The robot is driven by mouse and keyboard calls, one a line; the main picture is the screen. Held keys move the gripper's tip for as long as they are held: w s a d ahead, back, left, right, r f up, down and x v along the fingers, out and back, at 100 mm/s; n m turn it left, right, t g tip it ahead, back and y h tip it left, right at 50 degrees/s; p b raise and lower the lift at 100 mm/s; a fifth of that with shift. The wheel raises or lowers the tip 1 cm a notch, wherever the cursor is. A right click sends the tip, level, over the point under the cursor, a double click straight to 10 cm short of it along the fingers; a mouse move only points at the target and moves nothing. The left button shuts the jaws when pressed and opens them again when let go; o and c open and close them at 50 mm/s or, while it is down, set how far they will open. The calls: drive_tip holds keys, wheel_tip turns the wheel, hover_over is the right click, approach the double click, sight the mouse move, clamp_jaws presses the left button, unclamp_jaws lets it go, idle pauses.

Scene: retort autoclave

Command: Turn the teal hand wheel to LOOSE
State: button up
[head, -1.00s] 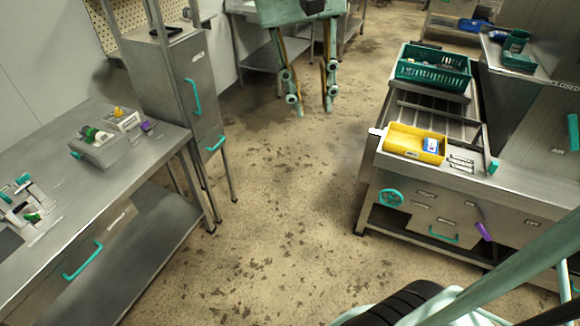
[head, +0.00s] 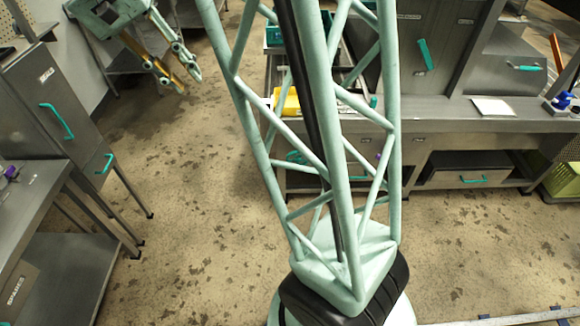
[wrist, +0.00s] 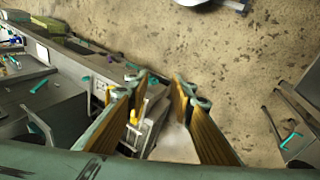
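The teal hand wheel (head: 297,158) is on the front of the steel bench across the aisle. In the head view my lattice column covers part of it, so its setting cannot be read. My gripper (head: 182,78) hangs at the upper left of the head view, over the floor and well apart from the wheel. Its two fingers with tan pads are spread, with nothing between them. In the wrist view my gripper (wrist: 163,85) is also open and empty, and I cannot surely pick out the wheel there.
A yellow bin (head: 288,102) stands on the bench above the wheel, partly hidden. A grey cabinet (head: 50,105) with teal handles and a steel table (head: 75,255) are on the left. A teal lever (head: 424,55) is on the panel at right. The floor (head: 190,180) between is clear.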

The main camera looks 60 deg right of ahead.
drive_tip(key=w+d+f+m+g+h+b, duration=0.1)
drive_tip(key=w+d+f+m+g, duration=0.15)
drive_tip(key=w+d+f, duration=0.6)
drive_tip(key=w+d+f+m+g+h, duration=0.25)
drive_tip(key=d+f, duration=0.35)
drive_tip(key=f, duration=0.7)
drive_tip(key=w+d+f+m+g+h+b, duration=0.1)
drive_tip(key=w+d+f+m, duration=0.25)
drive_tip(key=d+f, duration=0.55)
drive_tip(key=s+d+f+m+g+h, duration=0.1)
drive_tip(key=s+d+f, duration=0.3)
drive_tip(key=f, duration=1.5)
drive_tip(key=s+d+f+m+g+h+b, duration=0.1)
drive_tip(key=s+d+f+m+g+h, duration=0.1)
drive_tip(key=f, duration=1.8)
drive_tip(key=shift+s+d+m+h, duration=0.95)
drive_tip(key=shift+d+m, duration=0.4)
drive_tip(key=shift+d, duration=0.1)
drive_tip(key=shift+d, duration=0.1)
drive_tip(key=shift+b+x, duration=0.4)
drive_tip(key=shift+x, duration=6.4)
drive_tip(key=shift+s+r, duration=0.1)
drive_tip(key=c, duration=0.7)
